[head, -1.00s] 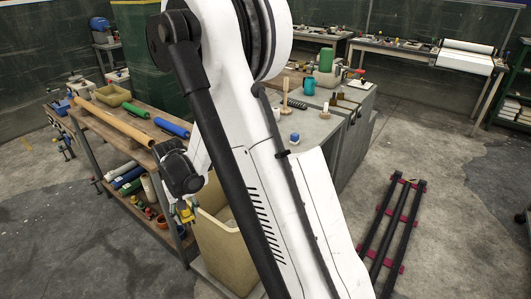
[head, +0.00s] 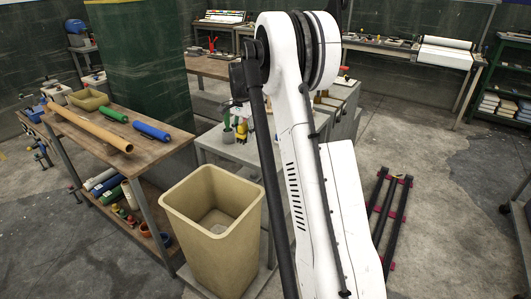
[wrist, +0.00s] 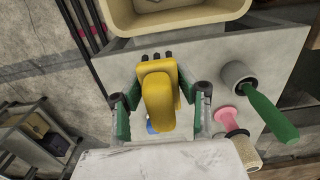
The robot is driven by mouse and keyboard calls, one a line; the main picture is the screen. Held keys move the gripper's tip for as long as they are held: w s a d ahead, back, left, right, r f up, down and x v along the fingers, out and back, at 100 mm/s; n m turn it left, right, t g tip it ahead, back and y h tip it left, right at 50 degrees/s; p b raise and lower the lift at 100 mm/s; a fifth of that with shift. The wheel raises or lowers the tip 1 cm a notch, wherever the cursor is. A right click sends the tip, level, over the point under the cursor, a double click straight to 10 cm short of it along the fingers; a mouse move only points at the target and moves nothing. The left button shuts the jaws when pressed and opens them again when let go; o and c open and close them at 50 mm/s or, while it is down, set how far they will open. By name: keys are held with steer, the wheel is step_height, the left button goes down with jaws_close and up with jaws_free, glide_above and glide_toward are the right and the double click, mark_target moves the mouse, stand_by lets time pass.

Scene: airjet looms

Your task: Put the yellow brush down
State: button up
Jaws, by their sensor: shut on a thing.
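The yellow brush (wrist: 160,95) is in the middle of the wrist view, between the green and dark fingers of my gripper (wrist: 162,112). My gripper is shut on it. Dark tips show at the brush's top end. Behind it is the pale grey table (wrist: 220,62); I cannot tell whether the brush touches it. In the head view the brush (head: 240,131) is a small yellow shape beside my arm, over the grey table (head: 208,143), and my arm hides part of that table.
A green-handled tool (wrist: 265,105) in a grey cup (wrist: 238,75), a pink item (wrist: 226,117) and a pale roll (wrist: 243,148) stand right of the brush in the wrist view. A beige bin (head: 212,225) stands in front of the table. A wooden workbench (head: 118,125) is at left.

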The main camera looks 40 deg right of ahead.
glide_above(265, 155)
step_height(265, 155, down, 5)
steer(key=shift+s+f, duration=0.1)
steer(key=shift+f, duration=2.15)
steer(key=shift+f, duration=0.15)
steer(key=o, duration=1.2)
steer(key=shift+r, duration=0.2)
